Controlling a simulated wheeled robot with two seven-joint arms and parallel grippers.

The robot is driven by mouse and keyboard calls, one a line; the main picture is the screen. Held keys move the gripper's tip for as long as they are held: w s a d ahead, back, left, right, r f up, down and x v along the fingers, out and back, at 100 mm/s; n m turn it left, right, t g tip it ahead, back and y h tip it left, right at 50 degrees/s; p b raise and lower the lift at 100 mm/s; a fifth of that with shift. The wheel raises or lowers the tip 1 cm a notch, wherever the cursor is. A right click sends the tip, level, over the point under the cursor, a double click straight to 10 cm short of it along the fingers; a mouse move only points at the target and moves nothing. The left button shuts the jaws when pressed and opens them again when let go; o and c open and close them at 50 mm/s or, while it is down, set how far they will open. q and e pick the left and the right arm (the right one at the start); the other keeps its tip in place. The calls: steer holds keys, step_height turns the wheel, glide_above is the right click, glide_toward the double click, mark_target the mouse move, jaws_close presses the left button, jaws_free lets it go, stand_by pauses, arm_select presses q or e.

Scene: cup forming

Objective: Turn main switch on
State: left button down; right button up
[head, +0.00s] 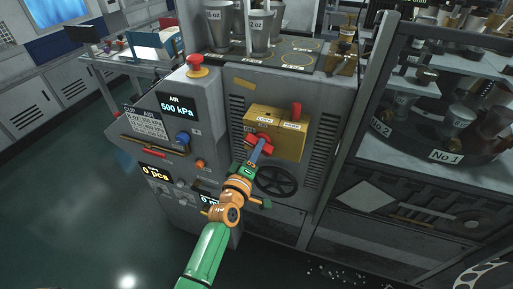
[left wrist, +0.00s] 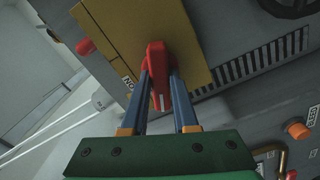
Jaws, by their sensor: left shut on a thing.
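The red switch handle (head: 265,138) is on the front of a yellow box (head: 288,142) on the grey machine. My left gripper (head: 256,153) is shut on this handle. In the left wrist view the blue fingers (left wrist: 159,85) sit on either side of the red handle (left wrist: 156,58), which stands out from the yellow plate (left wrist: 124,25). A small label (left wrist: 128,83) lies beside the fingers, partly covered. The handle's exact angle is hard to tell. My right gripper is not in view.
A black handwheel (head: 277,182) is just below. A red emergency button (head: 197,67), a blue knob (head: 183,137) and an orange button (head: 200,164) are to the left. Metal cups (head: 259,32) stand on top.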

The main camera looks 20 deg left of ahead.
arm_select(q)
steer(key=m+p, duration=0.2)
steer(key=m, duration=1.1)
steer(key=shift+d+f, duration=0.1)
steer(key=shift+f, duration=0.05)
stand_by(0.4)
steer(key=c, duration=0.7)
jaws_free()
